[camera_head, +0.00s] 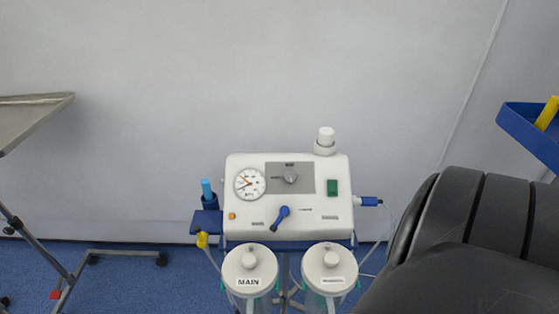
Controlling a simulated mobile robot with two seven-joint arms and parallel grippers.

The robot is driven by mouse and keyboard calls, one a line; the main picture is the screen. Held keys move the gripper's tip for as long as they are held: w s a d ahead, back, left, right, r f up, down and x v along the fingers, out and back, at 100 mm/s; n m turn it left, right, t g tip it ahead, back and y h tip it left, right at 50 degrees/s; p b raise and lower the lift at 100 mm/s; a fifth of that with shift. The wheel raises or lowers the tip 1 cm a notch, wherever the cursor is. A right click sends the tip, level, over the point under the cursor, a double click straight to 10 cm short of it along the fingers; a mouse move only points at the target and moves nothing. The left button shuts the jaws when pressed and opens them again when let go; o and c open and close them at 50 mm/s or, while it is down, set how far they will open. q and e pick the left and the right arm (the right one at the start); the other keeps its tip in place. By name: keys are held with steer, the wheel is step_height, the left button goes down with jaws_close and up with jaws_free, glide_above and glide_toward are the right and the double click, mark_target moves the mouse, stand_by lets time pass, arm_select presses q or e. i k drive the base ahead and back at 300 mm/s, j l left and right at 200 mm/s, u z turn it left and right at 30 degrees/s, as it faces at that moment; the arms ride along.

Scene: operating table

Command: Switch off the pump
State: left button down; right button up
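The pump (309,220) is a white box in the middle of the head view, standing in front of the wall. I cannot tell the switch's position. Two lidded jars, one labelled MAIN (249,265) and a second jar (330,265), hang below the box. Neither of my grippers is in view.
Black segmented padding (474,215) fills the lower right, close to the pump's right side. A blue tray (528,135) with a yellow item is at the right edge. A metal stand with a tray (35,115) is at the left. Thin tubes hang beside the pump.

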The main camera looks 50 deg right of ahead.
mark_target(333, 189)
steer(key=l+z, duration=0.1)
steer(key=z, duration=0.3)
steer(key=i+z, duration=0.15)
steer(key=z, duration=0.25)
steer(key=i+z, duration=0.1)
steer(key=z, duration=0.3)
steer(key=i+l+z, duration=0.1)
steer(key=z, duration=0.3)
